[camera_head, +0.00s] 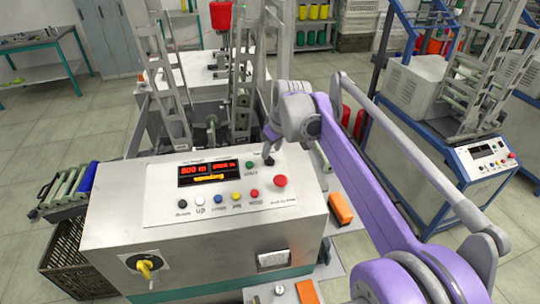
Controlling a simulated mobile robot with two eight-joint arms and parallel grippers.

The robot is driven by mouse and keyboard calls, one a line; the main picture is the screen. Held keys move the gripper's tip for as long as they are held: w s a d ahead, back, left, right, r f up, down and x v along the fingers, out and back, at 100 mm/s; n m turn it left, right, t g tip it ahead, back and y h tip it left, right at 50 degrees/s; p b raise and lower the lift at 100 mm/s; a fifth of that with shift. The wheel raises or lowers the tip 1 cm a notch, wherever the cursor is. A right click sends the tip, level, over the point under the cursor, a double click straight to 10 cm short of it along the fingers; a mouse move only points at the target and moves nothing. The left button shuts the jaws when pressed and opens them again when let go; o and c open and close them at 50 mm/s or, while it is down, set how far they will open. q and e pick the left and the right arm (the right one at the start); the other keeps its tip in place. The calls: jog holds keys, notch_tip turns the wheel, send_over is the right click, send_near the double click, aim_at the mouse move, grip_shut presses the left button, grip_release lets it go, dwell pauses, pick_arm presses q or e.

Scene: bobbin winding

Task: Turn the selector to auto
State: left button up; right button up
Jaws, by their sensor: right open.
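A grey machine cabinet (110,225) stands in front of me with a white control panel on top. A small black knob (268,160), which looks like the selector, sits at the panel's far right edge. Its pointing direction is too small to read. My right gripper (269,146) reaches in from the right and is right above the knob, fingers downward. It is open; whether its fingers touch the knob I cannot tell. The arm hides part of the area behind. My left gripper is not in view.
The panel carries a red-lit display (208,172), a red mushroom button (280,181), a green button (249,165) and a row of coloured buttons. A frame with rollers rises behind. A black crate (72,270) stands at left.

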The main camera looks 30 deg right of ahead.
aim_at(270, 158)
jog(key=shift+x, duration=1.75)
grip_shut()
